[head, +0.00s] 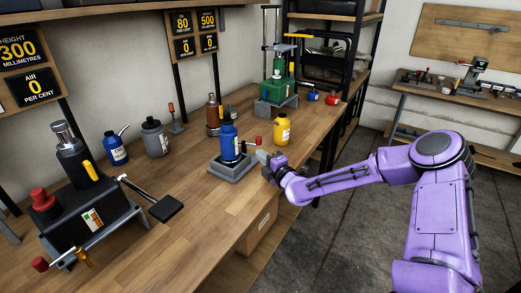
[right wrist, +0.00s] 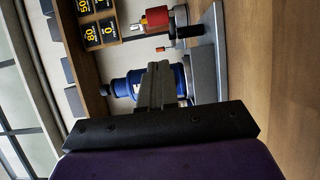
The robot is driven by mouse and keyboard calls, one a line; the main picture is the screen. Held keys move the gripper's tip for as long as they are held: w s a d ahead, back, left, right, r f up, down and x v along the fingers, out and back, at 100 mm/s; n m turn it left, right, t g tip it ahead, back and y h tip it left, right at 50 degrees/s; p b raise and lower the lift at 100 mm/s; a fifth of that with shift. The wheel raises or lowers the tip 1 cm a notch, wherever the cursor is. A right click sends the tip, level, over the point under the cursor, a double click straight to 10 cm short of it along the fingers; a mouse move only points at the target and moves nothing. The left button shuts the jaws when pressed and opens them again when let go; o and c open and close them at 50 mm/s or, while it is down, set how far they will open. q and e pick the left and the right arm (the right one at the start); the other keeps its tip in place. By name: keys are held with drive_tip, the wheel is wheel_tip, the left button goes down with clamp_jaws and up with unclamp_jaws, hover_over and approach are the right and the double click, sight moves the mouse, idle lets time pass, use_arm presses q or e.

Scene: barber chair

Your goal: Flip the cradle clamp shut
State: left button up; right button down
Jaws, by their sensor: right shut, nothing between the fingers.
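A blue cylinder (head: 228,141) stands upright in a grey cradle (head: 215,167) on the wooden bench. A red handle-like part (head: 258,140), probably the clamp's, shows beside it on the right. In the right wrist view the grey base plate (right wrist: 206,75) is at the right, with a red block (right wrist: 156,17) and dark fittings at the top. The blue cylinder (right wrist: 122,87) is partly hidden behind my fingers there. My right gripper (head: 264,158) is shut and empty, just right of the cradle; its fingers (right wrist: 157,82) point toward it. Whether they touch anything is unclear. My left gripper is out of view.
A black machine (head: 85,205) with a lever and dark pad (head: 166,208) stands at the left. A yellow bottle (head: 282,129) and a green device (head: 277,88) stand behind the cradle. The bench front, left of the cradle, is mostly bare.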

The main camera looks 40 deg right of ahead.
drive_tip(key=w+d, duration=0.2)
drive_tip(key=w, duration=0.2)
drive_tip(key=shift+w+d+f, duration=0.1)
drive_tip(key=shift+w+d, duration=0.25)
drive_tip(key=shift+d, duration=0.05)
drive_tip(key=shift+w+d+p, duration=0.1)
drive_tip(key=shift+d+p, duration=0.1)
drive_tip(key=shift+p, duration=0.1)
